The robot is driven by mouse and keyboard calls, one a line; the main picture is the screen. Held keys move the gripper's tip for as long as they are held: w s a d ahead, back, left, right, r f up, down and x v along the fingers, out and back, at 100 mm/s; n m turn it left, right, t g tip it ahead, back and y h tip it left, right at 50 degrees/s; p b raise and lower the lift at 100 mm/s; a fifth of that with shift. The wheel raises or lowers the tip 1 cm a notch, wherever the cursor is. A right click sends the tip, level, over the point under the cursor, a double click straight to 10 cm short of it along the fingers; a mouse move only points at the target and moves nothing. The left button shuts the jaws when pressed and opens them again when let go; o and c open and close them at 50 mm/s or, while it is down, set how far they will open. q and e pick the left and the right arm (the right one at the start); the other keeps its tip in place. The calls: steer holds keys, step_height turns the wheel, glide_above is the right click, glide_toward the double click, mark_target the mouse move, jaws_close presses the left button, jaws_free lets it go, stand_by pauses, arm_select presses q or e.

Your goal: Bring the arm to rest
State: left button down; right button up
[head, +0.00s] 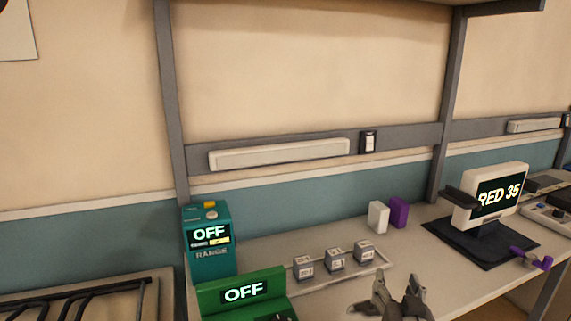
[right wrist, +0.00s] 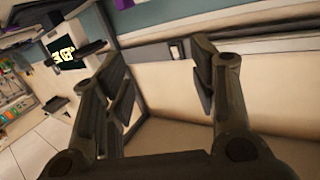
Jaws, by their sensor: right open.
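My right gripper (head: 402,292) shows at the bottom of the head view, in front of the workbench and to the right of a tray with small cubes. Its two fingers stand apart with nothing between them. In the right wrist view its fingers (right wrist: 160,85) are also spread and empty, with the wall behind them. My left gripper does not show in either view.
A tray (head: 342,281) holds three grey cubes. Left of it stand a teal box (head: 209,262) and a green box (head: 243,295), both reading OFF. A white block (head: 378,217) and purple block (head: 399,212) stand behind. A display (head: 497,190) reads RED 35 at right.

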steer(key=s+f+n+g+y, duration=0.15)
steer(key=s+f+g, duration=0.55)
steer(key=s+f, duration=0.7)
steer(key=s+a+f+n+g+y, duration=0.1)
steer(key=s+f+n+g, duration=0.15)
steer(key=s+f, duration=0.4)
steer(key=s+a+f+n+g, duration=0.1)
steer(key=s+f+g, duration=0.2)
steer(key=s, duration=0.7)
step_height(320, 180, down, 28)
steer(key=s+g, duration=0.2)
steer(key=s+d+f, duration=0.2)
steer(key=s+f, duration=1.2)
steer(key=s, duration=0.2)
steer(key=shift+s+d+g, duration=0.15)
steer(key=shift+d+g, duration=0.15)
steer(key=shift+g, duration=0.15)
